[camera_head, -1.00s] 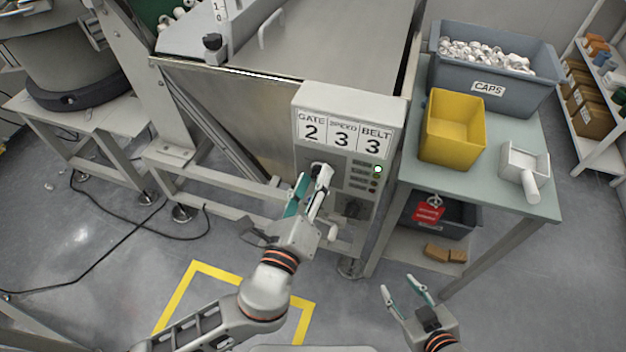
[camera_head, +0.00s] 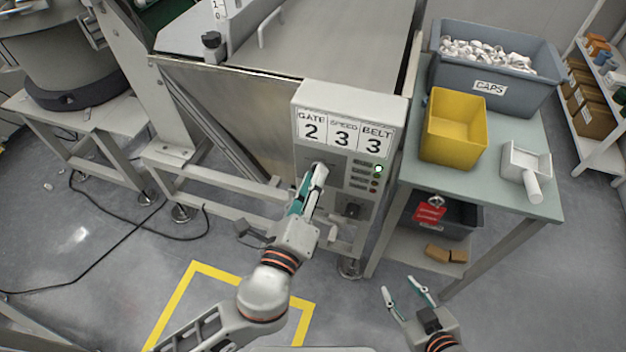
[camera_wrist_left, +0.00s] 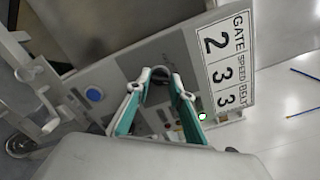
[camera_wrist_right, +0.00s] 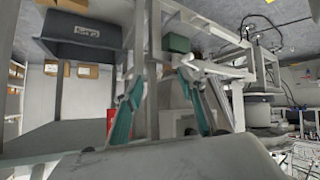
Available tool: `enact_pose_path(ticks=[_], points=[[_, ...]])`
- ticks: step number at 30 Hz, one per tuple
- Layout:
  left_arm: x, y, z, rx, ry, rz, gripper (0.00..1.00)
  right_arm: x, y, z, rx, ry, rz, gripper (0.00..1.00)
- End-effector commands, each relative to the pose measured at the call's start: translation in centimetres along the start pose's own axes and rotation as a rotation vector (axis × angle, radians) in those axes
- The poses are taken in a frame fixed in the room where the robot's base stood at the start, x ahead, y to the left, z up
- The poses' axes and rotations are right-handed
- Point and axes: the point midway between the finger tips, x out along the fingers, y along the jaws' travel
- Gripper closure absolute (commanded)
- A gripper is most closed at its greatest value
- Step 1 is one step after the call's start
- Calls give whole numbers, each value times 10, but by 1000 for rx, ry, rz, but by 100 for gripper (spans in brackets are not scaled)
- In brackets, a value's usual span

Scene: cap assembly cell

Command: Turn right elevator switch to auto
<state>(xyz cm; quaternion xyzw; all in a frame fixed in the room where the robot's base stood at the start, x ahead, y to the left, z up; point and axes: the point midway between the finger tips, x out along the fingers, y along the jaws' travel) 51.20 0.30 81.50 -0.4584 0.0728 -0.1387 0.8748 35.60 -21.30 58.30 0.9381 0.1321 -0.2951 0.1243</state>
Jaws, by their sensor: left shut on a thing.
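The control panel (camera_head: 340,130) is a grey box on the hopper's front, with a plate reading GATE 2, SPEED 3, BELT 3. My left gripper (camera_head: 318,168) is at the panel's left part, below the GATE number. In the left wrist view, its fingers (camera_wrist_left: 165,82) are shut around a dark switch knob (camera_wrist_left: 159,76), partly hidden by the fingertips. The knob's setting and labels cannot be read. A second dark knob (camera_head: 351,210) is lower right on the panel. My right gripper (camera_head: 408,288) is open and empty, low and away from the panel.
A green table (camera_head: 500,200) right of the panel carries a grey caps bin (camera_head: 488,88), a yellow bin (camera_head: 453,128) and a white scoop (camera_head: 526,170). A round indicator (camera_head: 379,169) glows on the panel. A blue button (camera_wrist_left: 94,94) shows in the left wrist view.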

Motion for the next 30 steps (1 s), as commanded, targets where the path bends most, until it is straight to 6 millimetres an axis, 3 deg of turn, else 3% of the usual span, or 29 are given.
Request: enact_pose_path(ticks=[9, 15, 30], points=[[-1, 3, -2, -272, 0, 5, 100, 3, -1, 12, -8, -16, 1, 60], [-1, 3, -1, -421, -1, 4, 100, 4, 0, 10, -11, -11, 4, 60], [0, 2, -1, -601, 0, 2, 100, 6, 1, 13, -14, -12, 6, 60]])
